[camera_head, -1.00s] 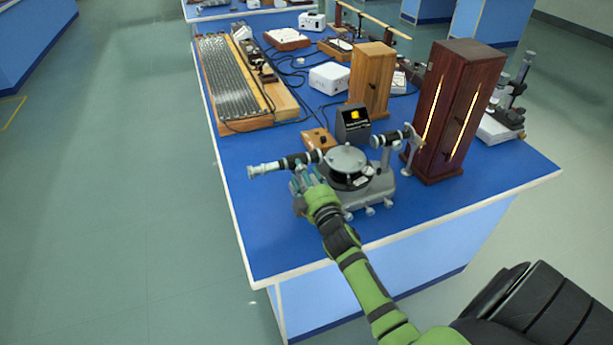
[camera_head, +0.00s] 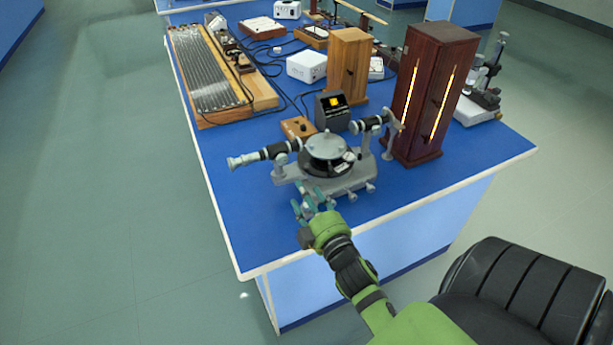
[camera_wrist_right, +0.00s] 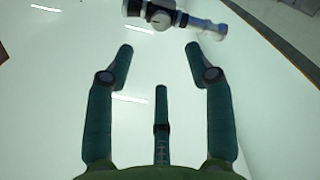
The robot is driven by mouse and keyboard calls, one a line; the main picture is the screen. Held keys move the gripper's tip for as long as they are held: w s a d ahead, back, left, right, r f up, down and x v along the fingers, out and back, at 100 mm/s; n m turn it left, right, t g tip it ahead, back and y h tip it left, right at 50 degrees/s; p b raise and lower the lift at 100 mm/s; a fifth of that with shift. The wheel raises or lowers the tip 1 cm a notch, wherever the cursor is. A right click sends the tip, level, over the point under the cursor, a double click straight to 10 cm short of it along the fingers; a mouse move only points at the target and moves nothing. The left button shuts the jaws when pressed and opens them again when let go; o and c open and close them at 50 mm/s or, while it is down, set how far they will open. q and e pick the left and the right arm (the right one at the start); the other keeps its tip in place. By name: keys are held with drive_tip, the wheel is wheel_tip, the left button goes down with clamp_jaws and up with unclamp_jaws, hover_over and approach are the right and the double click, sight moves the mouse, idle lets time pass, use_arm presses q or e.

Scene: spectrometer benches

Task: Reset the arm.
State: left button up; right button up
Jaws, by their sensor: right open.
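My right gripper (camera_head: 307,200) is on the green arm, open and empty, at the near edge of the blue bench in the head view. It is in front of the spectrometer (camera_head: 327,160), which has a grey base, a round dark table and two telescope-like tubes. In the right wrist view the fingers of my right gripper (camera_wrist_right: 158,65) are spread with nothing between them. A tube of the spectrometer (camera_wrist_right: 170,18) shows beyond the fingertips, apart from them. My left gripper is not in view.
A dark red wooden cabinet (camera_head: 437,85) with lit slits stands right of the spectrometer on the blue bench (camera_head: 225,210). A lighter wooden box (camera_head: 347,62) and a small black lamp unit (camera_head: 332,110) stand behind. The floor left of the bench is clear.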

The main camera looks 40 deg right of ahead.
idle(0.4)
drive_tip(key=s+a+f+m+g+y, duration=0.2)
drive_tip(key=s+a+f+g, duration=0.4)
drive_tip(key=s, duration=0.4)
drive_tip(key=s+a+f+m+g+y, duration=0.3)
drive_tip(key=s+a+f+g, duration=0.1)
drive_tip(key=s+a+g, duration=0.4)
drive_tip(key=s+f+g, duration=0.1)
drive_tip(key=s+f, duration=0.1)
drive_tip(key=f, duration=1)
drive_tip(key=s+f, duration=0.2)
drive_tip(key=f, duration=1.1)
drive_tip(key=s+d+f+g, duration=0.1)
drive_tip(key=s+d+f, duration=0.2)
drive_tip(key=s+f, duration=0.9)
drive_tip(key=s, duration=0.3)
drive_tip(key=shift+d+f+n+h, duration=0.3)
drive_tip(key=shift+d+f, duration=0.05)
